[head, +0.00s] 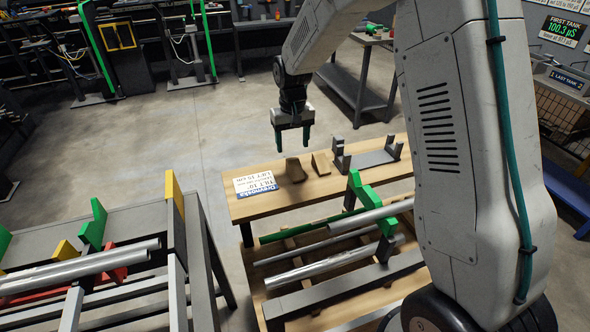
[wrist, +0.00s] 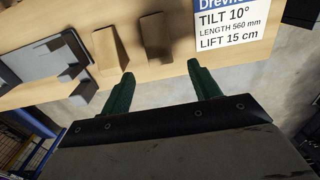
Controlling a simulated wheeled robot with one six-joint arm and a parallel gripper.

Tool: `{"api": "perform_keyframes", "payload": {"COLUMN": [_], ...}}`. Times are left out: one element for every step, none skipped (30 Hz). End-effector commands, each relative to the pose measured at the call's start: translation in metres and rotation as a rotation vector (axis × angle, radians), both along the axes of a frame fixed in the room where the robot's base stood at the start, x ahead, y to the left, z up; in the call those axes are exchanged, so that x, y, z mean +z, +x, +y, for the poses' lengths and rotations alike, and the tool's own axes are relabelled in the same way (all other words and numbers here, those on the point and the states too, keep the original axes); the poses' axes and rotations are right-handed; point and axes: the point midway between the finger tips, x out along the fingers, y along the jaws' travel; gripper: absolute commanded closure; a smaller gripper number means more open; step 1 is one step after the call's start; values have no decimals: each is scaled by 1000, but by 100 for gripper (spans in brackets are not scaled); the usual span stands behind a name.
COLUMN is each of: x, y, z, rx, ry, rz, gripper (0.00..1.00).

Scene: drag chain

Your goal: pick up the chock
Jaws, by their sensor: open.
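Two brown wooden blocks, the likely chocks, rest on the wooden table (head: 245,208). The darker block (head: 295,170) shows in the wrist view (wrist: 156,38) just beyond the fingertips, between their lines. The lighter, wedge-like block (head: 320,163) stands to its right in the head view; in the wrist view it is on the left (wrist: 108,50), close to one finger. My gripper (head: 293,147) points down above the table near the darker block. Its green fingers are apart with nothing between them, as the wrist view (wrist: 160,70) also shows.
A printed sign (head: 255,184) lies left of the darker block. A grey bracket (head: 368,158) stands right of the blocks. In front is a rack with metal pipes (head: 325,267) and a green stop (head: 362,190). Another pipe rack (head: 85,268) is at left. Open floor lies beyond.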

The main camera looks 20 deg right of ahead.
Motion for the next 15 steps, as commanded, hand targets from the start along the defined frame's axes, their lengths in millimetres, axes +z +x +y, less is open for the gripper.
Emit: {"api": "perform_keyframes", "payload": {"x": [-7,-10,-14,-18,-21,-24,-26,-28,-31,-35,-40,-46,-51,-55,-62], "y": [0,0,0,0,0,0,0,0,0,1,1,1,2,2,2], "z": [0,0,0,0,0,0,0,0,0,-1,-1,-1,-1,-1,-1], "rx": [0,0,0,0,0,0,0,0,0,0,0,0,0,0,0], "ry": [0,0,0,0,0,0,0,0,0,0,0,0,0,0,0], "rz": [3,3,3,3,3,3,3,3,3,3,4,5,5,4,5], "gripper": [38,38,38,38,38,38,38,38,38,38,38,38,38,38,38]}}
